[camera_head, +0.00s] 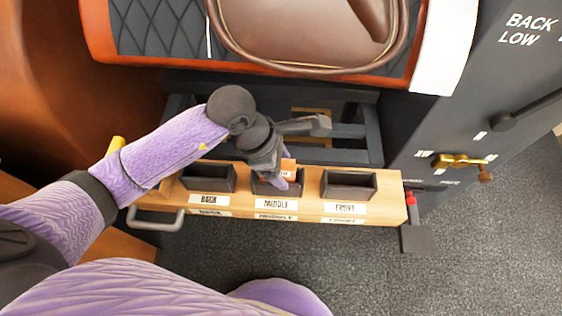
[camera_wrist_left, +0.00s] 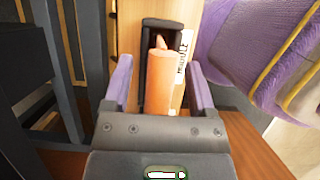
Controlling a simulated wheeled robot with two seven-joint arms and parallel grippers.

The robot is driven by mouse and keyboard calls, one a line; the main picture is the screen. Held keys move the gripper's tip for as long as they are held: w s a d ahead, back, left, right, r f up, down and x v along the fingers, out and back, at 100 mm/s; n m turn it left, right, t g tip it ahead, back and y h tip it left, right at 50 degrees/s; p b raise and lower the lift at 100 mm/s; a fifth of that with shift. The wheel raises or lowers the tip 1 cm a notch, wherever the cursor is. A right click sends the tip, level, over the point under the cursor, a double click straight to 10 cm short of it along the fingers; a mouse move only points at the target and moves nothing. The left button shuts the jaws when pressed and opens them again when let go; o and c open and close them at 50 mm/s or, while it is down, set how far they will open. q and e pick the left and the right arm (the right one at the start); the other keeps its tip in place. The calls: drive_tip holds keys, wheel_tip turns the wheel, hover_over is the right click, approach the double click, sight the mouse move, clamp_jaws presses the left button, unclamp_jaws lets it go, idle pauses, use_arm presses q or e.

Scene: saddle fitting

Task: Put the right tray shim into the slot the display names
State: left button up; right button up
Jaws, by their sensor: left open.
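My left gripper (camera_head: 284,181) is open over the middle compartment of the wooden tray (camera_head: 392,203). An orange shim (camera_head: 289,165) shows partly behind the gripper there. In the left wrist view the orange shim (camera_wrist_left: 162,85) stands at the dark compartment labelled MIDDLE (camera_wrist_left: 148,30), between the spread purple fingers of the left gripper (camera_wrist_left: 161,82). I cannot tell whether a finger touches it. The display panel (camera_head: 530,28) reads BACK LOW. My right gripper is out of view.
The BACK compartment (camera_head: 208,178) and FRONT compartment (camera_head: 348,185) look empty. A brown saddle (camera_head: 305,32) sits above a dark frame (camera_head: 350,148). A brass lever (camera_head: 458,161) is on the right cabinet. A grey handle (camera_head: 152,224) juts from the tray's left end.

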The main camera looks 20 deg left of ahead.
use_arm(q)
drive_tip(key=p+v, duration=0.5)
drive_tip(key=v, duration=0.5)
drive_tip(key=shift+p, duration=0.3)
drive_tip(key=shift+s, duration=0.1)
